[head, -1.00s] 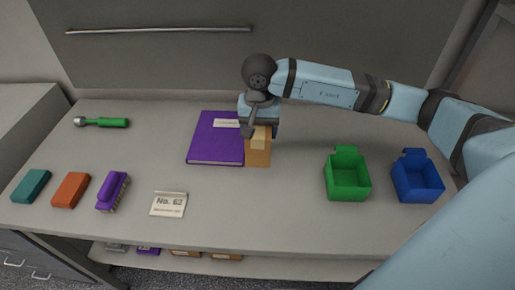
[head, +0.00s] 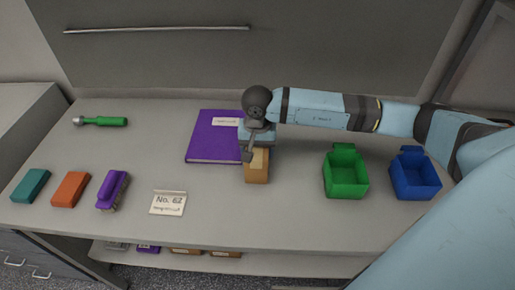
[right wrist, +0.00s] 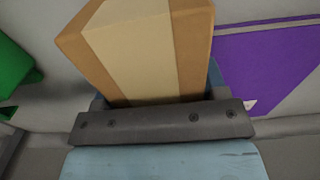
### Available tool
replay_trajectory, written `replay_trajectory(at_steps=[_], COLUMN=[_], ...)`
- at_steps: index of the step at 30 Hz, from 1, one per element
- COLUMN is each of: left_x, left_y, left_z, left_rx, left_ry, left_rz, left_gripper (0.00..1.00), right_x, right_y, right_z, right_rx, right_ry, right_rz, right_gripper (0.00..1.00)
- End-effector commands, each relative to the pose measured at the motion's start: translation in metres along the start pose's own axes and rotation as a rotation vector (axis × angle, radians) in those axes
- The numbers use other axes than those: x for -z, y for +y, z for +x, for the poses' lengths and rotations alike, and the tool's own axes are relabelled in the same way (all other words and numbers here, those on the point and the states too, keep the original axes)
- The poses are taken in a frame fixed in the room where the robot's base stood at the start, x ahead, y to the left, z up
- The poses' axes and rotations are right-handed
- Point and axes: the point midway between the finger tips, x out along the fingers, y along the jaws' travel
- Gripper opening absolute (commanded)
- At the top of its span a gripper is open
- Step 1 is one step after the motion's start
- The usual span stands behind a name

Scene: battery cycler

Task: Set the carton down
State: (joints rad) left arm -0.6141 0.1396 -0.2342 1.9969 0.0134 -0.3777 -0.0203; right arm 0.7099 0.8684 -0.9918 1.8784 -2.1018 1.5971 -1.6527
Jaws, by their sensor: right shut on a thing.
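The carton (head: 257,167) is a small orange-brown box with a paler band. In the head view it is under my right gripper (head: 258,150), in front of the right edge of the purple book. My right gripper is shut on it. In the right wrist view the carton (right wrist: 140,50) stands up beyond the dark gripper bar (right wrist: 165,121). Whether the carton's base touches the table is hard to tell. My left gripper is not in view.
The table (head: 230,215) is clear in front of the carton. A purple book (head: 213,140) lies behind left; green (head: 345,178) and blue (head: 415,180) bins stand right. A "No. 62" card (head: 168,203), purple brush (head: 112,190), orange block (head: 71,189), teal block (head: 31,185) and green-handled tool (head: 103,122) are left.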

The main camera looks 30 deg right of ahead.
Motion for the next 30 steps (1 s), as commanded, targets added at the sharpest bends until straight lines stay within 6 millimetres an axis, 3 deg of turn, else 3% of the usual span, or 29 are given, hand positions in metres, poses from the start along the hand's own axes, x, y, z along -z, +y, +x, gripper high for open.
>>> replay_trajectory(at_steps=[1, 2, 4, 5, 17, 30], left_x=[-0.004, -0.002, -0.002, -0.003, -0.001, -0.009], left_y=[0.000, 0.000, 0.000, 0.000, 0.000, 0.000], left_z=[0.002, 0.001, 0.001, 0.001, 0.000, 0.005], left_rx=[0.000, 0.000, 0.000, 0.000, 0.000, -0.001], left_ry=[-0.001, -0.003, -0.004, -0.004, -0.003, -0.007], left_rz=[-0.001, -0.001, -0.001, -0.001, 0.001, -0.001], left_gripper=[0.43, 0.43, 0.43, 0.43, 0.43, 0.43], right_x=[0.000, 0.000, 0.000, 0.000, 0.001, 0.001], right_y=[0.000, 0.000, 0.000, 0.000, 0.000, 0.000], right_z=[0.003, 0.002, 0.002, 0.002, -0.008, -0.097], right_rx=[0.001, 0.000, 0.000, 0.000, 0.001, 0.002], right_ry=[0.001, 0.000, 0.000, 0.000, 0.001, 0.004], right_rz=[0.000, 0.000, 0.000, 0.000, 0.000, 0.001], right_gripper=[0.25, 0.73, 0.89, 0.91, 0.91, 0.91])
